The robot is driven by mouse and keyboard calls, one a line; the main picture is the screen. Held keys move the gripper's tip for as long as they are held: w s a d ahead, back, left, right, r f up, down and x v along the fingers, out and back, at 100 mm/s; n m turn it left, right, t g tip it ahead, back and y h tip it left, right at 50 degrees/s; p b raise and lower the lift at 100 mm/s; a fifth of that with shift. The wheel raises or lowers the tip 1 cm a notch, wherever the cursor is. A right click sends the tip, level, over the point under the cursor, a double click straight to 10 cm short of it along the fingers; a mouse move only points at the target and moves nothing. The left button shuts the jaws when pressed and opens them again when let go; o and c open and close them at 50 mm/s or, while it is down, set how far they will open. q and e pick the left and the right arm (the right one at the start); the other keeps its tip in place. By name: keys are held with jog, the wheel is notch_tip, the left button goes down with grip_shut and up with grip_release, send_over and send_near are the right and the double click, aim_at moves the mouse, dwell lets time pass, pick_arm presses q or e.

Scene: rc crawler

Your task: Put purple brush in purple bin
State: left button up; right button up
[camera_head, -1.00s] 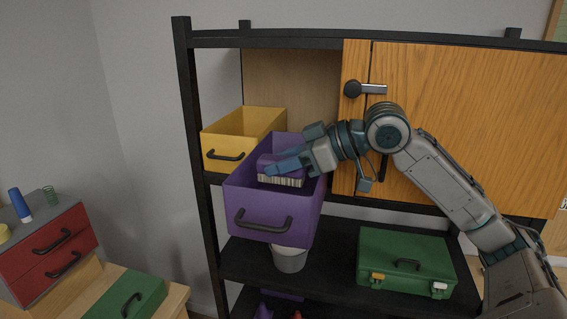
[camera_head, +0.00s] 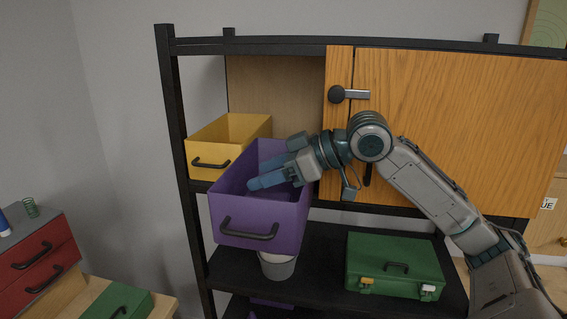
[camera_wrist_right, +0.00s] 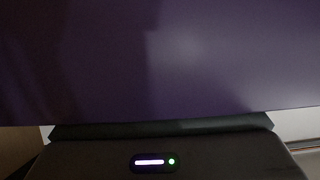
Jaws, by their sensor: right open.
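The purple bin (camera_head: 258,213) sticks out from the left part of the black shelf, open at the top, with a black handle on its front. My right gripper (camera_head: 271,164) is over the bin's opening, its jaws apart and empty, with one blue finger reaching down inside the rim. The purple brush shows in neither current view; the bin's front wall hides its floor. The right wrist view is filled by a dark purple surface (camera_wrist_right: 200,60), likely the bin's inner wall. My left gripper is not in view.
A yellow bin (camera_head: 215,160) stands just left of the purple one. A wooden door (camera_head: 450,100) is to the right. A green case (camera_head: 393,268) and a pale bucket (camera_head: 277,266) stand on the shelf below. Red drawers (camera_head: 45,258) are at lower left.

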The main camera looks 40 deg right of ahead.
jog(key=shift+d+r+b, duration=0.15)
jog(key=shift+r+b, duration=0.15)
jog(key=b+v, duration=0.7)
jog(key=shift+s+r, duration=0.2)
dwell(1.1)
